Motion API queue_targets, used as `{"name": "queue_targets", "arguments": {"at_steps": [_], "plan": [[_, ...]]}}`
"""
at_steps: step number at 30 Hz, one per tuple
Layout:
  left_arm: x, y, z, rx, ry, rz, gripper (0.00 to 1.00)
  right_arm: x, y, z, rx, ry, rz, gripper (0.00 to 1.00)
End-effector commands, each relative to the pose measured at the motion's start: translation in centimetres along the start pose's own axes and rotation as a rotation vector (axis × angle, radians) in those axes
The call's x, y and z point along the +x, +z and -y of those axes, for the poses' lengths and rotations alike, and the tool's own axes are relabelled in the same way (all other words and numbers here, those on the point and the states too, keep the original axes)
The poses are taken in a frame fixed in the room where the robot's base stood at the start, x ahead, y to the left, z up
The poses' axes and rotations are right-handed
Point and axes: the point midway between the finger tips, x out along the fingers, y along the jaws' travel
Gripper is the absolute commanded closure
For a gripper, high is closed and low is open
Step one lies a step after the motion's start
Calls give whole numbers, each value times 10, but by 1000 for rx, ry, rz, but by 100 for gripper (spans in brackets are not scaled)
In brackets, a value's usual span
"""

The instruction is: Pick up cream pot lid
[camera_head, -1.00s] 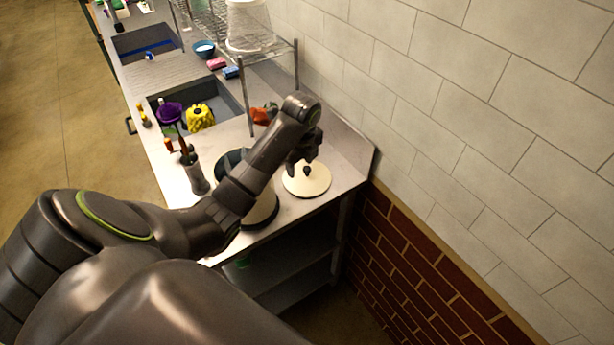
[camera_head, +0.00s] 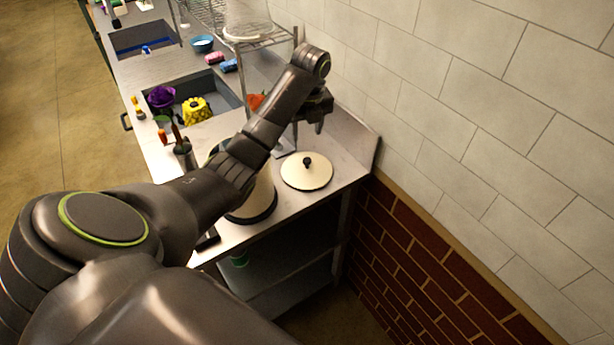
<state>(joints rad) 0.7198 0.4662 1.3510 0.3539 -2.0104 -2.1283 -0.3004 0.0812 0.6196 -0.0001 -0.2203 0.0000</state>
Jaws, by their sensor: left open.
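The cream pot lid (camera_head: 306,174) is a round cream disc with a dark rim and a dark knob on top. It lies flat on the steel counter near the right front corner. My left gripper (camera_head: 308,127) is above and behind the lid, fingers pointing down, open and apart from it. The cream pot (camera_head: 262,196) with a dark base stands left of the lid, partly hidden by my left arm. My right gripper is not in view.
A wire rack (camera_head: 262,42) stands at the back. A tiled wall (camera_head: 450,110) bounds the counter on the right.

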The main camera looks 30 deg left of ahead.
Motion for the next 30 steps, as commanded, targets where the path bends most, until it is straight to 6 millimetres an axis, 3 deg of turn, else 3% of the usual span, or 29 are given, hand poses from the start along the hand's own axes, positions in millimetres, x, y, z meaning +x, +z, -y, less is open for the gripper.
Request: {"name": "queue_targets", "arguments": {"at_steps": [1, 5, 7, 12, 20, 30], "plan": [[11, 0, 0, 0, 0, 0, 51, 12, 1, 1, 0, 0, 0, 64], [24, 0, 0, 0, -1, 1, 51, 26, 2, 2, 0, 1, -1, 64], [33, -1, 0, 0, 3, -5, 51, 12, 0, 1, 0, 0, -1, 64], [57, 0, 0, -1, 2, -2, 51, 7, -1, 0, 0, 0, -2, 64], [72, 0, 3, 0, 1, -3, 51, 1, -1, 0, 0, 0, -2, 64], [112, 0, 8, 0, 2, -2, 51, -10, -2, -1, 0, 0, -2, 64]]}}
